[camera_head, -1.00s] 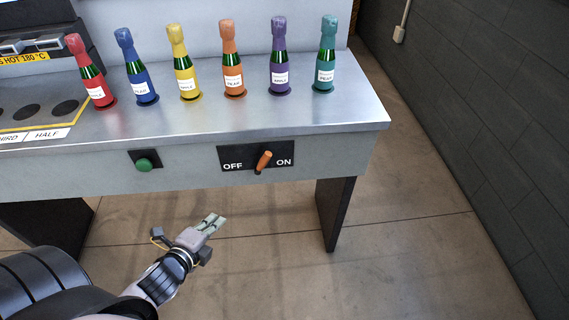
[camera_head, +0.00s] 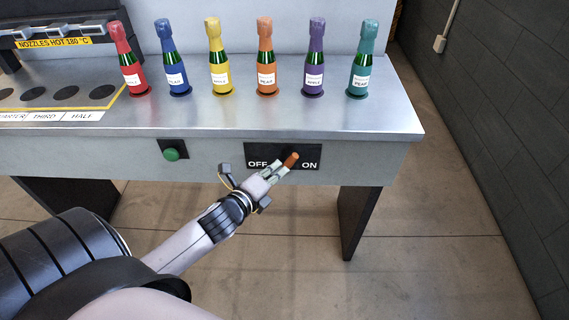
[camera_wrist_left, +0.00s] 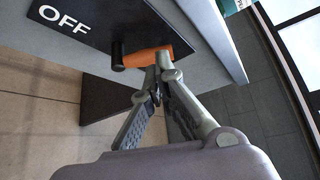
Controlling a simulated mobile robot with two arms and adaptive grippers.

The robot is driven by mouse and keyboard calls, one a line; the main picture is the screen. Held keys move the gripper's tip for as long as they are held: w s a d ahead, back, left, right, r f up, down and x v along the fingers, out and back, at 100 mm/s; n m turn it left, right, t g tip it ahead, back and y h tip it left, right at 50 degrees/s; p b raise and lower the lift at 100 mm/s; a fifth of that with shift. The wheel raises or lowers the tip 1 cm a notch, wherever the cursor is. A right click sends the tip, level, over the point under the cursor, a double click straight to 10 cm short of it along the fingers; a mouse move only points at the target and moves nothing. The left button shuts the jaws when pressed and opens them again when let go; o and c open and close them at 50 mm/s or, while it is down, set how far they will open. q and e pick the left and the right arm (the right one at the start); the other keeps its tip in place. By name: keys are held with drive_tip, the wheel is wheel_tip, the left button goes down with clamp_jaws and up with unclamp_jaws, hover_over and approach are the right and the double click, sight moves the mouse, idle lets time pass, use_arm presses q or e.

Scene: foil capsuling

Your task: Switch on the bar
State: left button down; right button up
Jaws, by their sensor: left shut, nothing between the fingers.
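The bar's switch is an orange lever (camera_head: 291,160) on a black panel (camera_head: 312,151) marked OFF at left and ON at right. It sits on the bench's front face. The lever stands near the panel's middle, its tip leaning a little to the right. My left gripper (camera_head: 279,170) is shut and empty, its fingertips close beside the lever at the lower left. In the left wrist view the fingertips (camera_wrist_left: 160,75) are right at the orange handle (camera_wrist_left: 146,57); I cannot tell whether they touch it. The lever's base is partly hidden in the head view. My right gripper is not in view.
A green button (camera_head: 171,154) is on the front face to the left. Several foil-topped bottles, such as the orange one (camera_head: 266,76), stand along the metal bench top (camera_head: 300,118). A bench leg (camera_head: 358,215) is below right. The floor in front is clear.

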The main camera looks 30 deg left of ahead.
sight(292, 161)
use_arm(q)
drive_tip(key=shift+x, duration=1.85)
drive_tip(key=p, duration=0.2)
drive_tip(key=w+m+p, duration=0.1)
drive_tip(key=p, duration=0.1)
drive_tip(key=shift+d+r+g+y, duration=0.25)
drive_tip(key=shift+d+g+y, duration=0.05)
drive_tip(key=shift+g, duration=0.1)
drive_tip(key=shift+f, duration=0.15)
drive_tip(key=shift+d+f, duration=0.1)
drive_tip(key=shift+f, duration=0.05)
